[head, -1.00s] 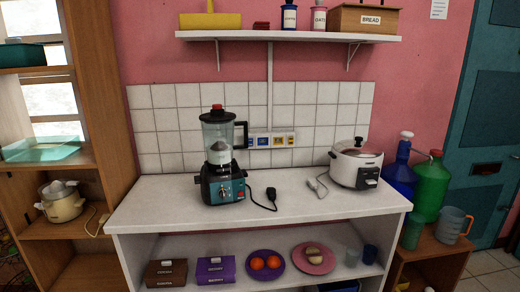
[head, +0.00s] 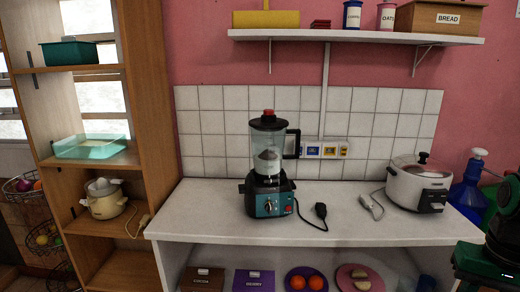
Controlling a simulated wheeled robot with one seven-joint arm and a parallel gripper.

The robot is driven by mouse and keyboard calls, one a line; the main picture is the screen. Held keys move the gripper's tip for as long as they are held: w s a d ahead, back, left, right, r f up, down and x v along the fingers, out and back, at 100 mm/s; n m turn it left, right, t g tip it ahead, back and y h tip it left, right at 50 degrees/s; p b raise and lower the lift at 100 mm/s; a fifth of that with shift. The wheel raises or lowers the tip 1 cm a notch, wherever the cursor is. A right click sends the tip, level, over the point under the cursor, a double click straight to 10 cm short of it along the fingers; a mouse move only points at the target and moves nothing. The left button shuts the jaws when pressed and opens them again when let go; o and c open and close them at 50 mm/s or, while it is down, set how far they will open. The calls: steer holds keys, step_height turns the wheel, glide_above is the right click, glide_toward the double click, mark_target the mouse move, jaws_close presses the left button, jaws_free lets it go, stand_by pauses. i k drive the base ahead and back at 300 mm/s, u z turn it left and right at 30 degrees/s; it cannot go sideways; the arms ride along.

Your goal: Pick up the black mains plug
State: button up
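The black mains plug (head: 320,210) lies on the white counter (head: 348,228), to the right of the blender (head: 268,172). Its black cord (head: 308,223) runs back to the blender's base. A dark green and black part of my arm shows at the right edge of the head view. My gripper's fingers cannot be made out there, so I cannot see whether they are open or shut. Nothing covers the plug.
A pale plug (head: 367,202) on a cord lies near the white rice cooker (head: 418,184). A socket strip (head: 327,150) is on the tiled wall. A shelf (head: 355,38) hangs above. A wooden rack (head: 160,120) stands left. The counter's front right is clear.

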mark_target(320, 207)
steer(key=u, duration=0.15)
steer(key=i, duration=1.3)
steer(key=z, duration=0.35)
